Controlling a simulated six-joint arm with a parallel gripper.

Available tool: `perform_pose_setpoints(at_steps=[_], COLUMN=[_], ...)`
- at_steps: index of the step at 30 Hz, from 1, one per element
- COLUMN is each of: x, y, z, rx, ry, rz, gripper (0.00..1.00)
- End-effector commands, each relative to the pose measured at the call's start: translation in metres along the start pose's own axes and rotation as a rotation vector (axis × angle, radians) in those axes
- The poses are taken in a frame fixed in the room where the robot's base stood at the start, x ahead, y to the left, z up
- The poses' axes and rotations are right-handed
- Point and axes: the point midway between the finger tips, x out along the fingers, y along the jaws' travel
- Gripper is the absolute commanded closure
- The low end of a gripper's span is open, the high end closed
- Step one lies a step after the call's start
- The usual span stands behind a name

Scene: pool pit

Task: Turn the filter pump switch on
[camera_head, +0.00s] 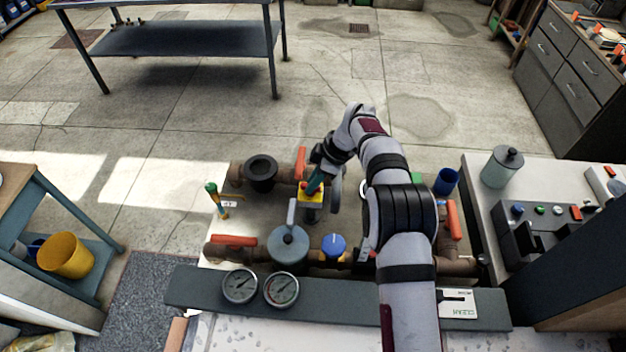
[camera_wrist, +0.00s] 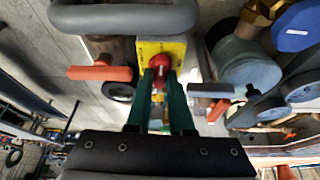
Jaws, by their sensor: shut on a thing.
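A yellow switch box (camera_head: 312,197) with a red knob stands on the pipework in the middle of the pit. In the wrist view the yellow box (camera_wrist: 176,46) shows behind the red knob (camera_wrist: 161,62). My gripper (camera_wrist: 161,76) has its two green fingers shut on the red knob, at the front of the box. In the head view my gripper (camera_head: 314,184) reaches the box from the upper right. The fingers hide part of the knob, and I cannot read its setting.
Red-handled valves (camera_head: 233,240) and pipes surround the box. A grey filter housing (camera_head: 288,249) with an upright lever and a blue knob (camera_head: 333,245) stand close in front. Two gauges (camera_head: 240,286) sit on the front ledge. A control panel (camera_head: 545,222) is at the right.

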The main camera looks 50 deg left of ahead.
Motion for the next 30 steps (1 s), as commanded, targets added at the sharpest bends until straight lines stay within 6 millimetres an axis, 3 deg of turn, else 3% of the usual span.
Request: perform_pose_setpoints(at_steps=[30], x=[0.0010], y=[-0.0061], z=[-0.0024], rx=[0.843], ry=[-0.002], rz=[0.348], gripper=[1.00])
